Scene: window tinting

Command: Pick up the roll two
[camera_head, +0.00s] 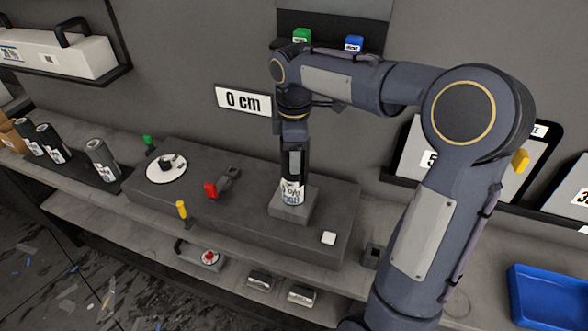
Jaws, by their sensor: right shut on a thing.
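My right gripper (293,178) points down over a small grey block on the workbench and is shut on a small roll (292,196) with a white label and dark print. The roll is upright at the block (303,211); I cannot tell whether it rests on it or hangs just above. The gripper hides the roll's upper part. Three dark rolls with white labels stand at the left: one nearer the middle (102,159), one beside it (53,143) and one farther left (27,136). Their label numbers are too small to read. My left gripper is out of view.
A blue tray (548,297) is at lower right. A "0 cm" sign (243,101) hangs behind.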

